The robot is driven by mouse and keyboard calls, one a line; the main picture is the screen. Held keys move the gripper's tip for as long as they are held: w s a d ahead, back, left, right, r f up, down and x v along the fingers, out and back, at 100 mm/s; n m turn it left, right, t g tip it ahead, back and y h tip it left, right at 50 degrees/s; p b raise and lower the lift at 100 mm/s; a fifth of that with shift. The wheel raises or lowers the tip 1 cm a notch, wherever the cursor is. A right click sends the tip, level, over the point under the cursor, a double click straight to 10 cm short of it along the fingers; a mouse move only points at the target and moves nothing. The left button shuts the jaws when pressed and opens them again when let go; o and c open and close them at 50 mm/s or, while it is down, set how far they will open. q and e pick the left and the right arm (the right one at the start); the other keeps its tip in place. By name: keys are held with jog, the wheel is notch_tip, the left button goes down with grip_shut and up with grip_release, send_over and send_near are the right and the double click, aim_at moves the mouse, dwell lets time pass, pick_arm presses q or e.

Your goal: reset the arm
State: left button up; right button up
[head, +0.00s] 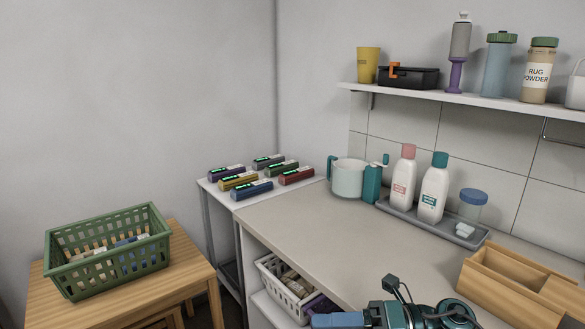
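Part of an arm of mine, dark teal and black with a thin bracket, shows at the bottom edge, right of centre. It seems to be my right wrist and gripper (375,317). A blue-grey piece sticks out at its left end, and I cannot tell if it belongs to the gripper. The fingertips are not clearly visible, so I cannot tell if they are open or shut. The wrist is in front of the long counter (300,232), near its front edge. My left arm and gripper are not in view.
A green basket (110,255) stands on a wooden table (190,265) at left. Several coloured boxes lie on a side table (207,187). A white basket (285,292) sits below the counter. A wooden caddy (520,285), bottle tray (465,232) and jug (348,180) are on the counter.

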jog(key=s+d+f+m+t+h, duration=0.1)
jog(key=d+f+m+t+h, duration=0.25)
jog(key=m, duration=0.65)
jog(key=f+m+t+h+p, duration=0.1)
jog(key=f+m+t+h, duration=0.25)
jog(key=m+t, duration=0.45)
jog(key=s+d+f+m+t+h, duration=0.15)
jog(key=f+m+t, duration=0.25)
jog(key=m, duration=0.7)
jog(key=s+d+f+m+g+h, duration=0.3)
jog(key=s+f+m+g+h, duration=0.2)
jog(key=s+f+m, duration=0.3)
notch_tip(320, 180, down, 4)
jog(key=s, duration=0.2)
jog(key=shift+s+g, duration=0.3)
jog(key=shift+g, duration=0.05)
jog(key=shift+h, duration=0.25)
jog(key=shift+c, duration=0.5)
